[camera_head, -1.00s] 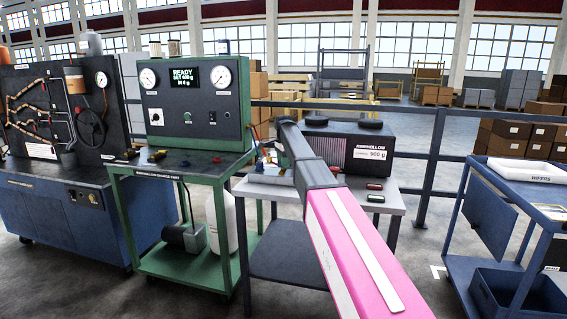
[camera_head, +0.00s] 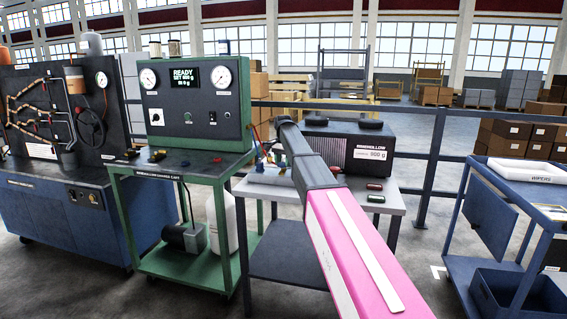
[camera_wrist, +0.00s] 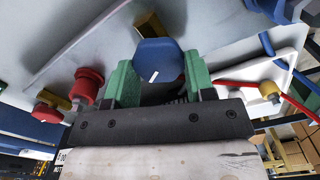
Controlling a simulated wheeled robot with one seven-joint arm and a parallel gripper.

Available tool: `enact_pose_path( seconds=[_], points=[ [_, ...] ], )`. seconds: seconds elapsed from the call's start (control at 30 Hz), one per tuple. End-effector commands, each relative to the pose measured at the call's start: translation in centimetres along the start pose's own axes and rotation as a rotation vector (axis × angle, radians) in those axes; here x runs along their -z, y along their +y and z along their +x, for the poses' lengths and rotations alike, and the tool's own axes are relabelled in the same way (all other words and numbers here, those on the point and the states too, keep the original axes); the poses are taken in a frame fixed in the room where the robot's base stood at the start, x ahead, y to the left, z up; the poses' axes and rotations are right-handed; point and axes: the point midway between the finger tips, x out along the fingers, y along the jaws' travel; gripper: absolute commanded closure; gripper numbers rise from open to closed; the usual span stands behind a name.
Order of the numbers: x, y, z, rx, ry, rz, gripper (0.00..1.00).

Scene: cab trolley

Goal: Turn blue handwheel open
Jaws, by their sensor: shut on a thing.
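The blue handwheel (camera_wrist: 158,60), with a short white mark on its face, is in the upper middle of the wrist view. My gripper (camera_wrist: 158,78) has one green finger on each side of it and is shut on it. A brass-coloured part (camera_wrist: 150,25) shows just beyond the handwheel. In the head view my pink and grey arm reaches over the grey bench (camera_head: 388,205); the gripper and the handwheel cannot be made out there.
In the wrist view, red knobs (camera_wrist: 88,85) sit left of the handwheel. A red hose with a yellow fitting (camera_wrist: 268,88) and a blue fitting (camera_wrist: 278,8) lie to the right.

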Motion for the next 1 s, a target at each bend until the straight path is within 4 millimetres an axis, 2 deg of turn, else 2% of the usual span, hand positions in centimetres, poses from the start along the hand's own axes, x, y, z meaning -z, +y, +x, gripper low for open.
enact_pose_path(
  seconds=[0.7, 1.0],
  points=[
    [-0.13, -0.32, 0.08, -0.001, 0.0, -0.671, 0.74],
    [-0.22, -0.39, 0.08, -0.001, 0.0, -0.88, 0.74]
  ],
)
